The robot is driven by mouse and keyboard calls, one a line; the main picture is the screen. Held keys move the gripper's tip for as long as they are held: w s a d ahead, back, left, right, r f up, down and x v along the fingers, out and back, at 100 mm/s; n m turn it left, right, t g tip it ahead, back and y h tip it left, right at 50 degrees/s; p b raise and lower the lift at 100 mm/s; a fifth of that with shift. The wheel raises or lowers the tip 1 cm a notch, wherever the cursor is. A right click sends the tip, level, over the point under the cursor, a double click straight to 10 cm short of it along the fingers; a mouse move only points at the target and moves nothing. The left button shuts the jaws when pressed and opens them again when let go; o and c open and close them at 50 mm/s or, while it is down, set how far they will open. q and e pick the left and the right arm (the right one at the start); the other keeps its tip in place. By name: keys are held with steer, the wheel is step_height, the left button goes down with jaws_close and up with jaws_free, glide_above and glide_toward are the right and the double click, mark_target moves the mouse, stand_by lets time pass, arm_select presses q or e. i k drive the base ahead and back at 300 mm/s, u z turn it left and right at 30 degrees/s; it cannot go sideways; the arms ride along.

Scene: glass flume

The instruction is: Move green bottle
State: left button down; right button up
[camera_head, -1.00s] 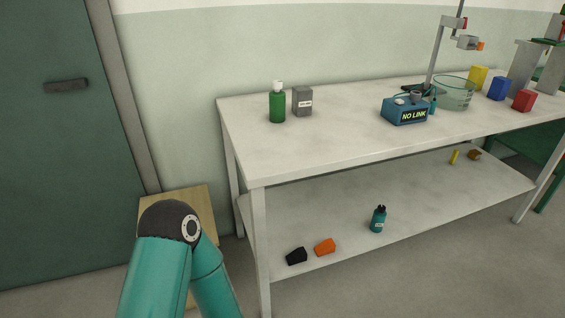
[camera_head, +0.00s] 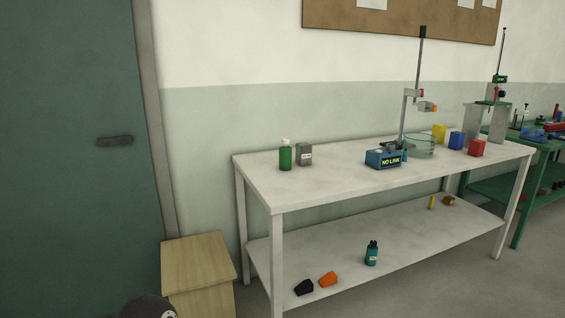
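The green bottle (camera_head: 285,156) with a white cap stands upright near the left end of the white table's top (camera_head: 330,183). A grey box-shaped container (camera_head: 304,154) with a white label stands just to its right. Neither of my grippers shows in the head view. Only a dark rounded joint of my arm shows at the bottom edge, left of the table.
A blue "NO LINK" box (camera_head: 383,159), a glass bowl (camera_head: 420,147) and yellow, blue and red blocks stand farther right. The lower shelf (camera_head: 345,263) holds a teal bottle (camera_head: 372,254) and small items. A wooden box (camera_head: 197,264) stands left of the table.

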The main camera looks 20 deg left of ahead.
mark_target(285, 153)
steer(key=z, duration=0.6)
steer(key=i, duration=1.4)
steer(key=u, duration=0.85)
steer(key=k, duration=0.7)
steer(key=u, duration=0.15)
steer(key=i, duration=0.75)
steer(key=z, duration=0.1)
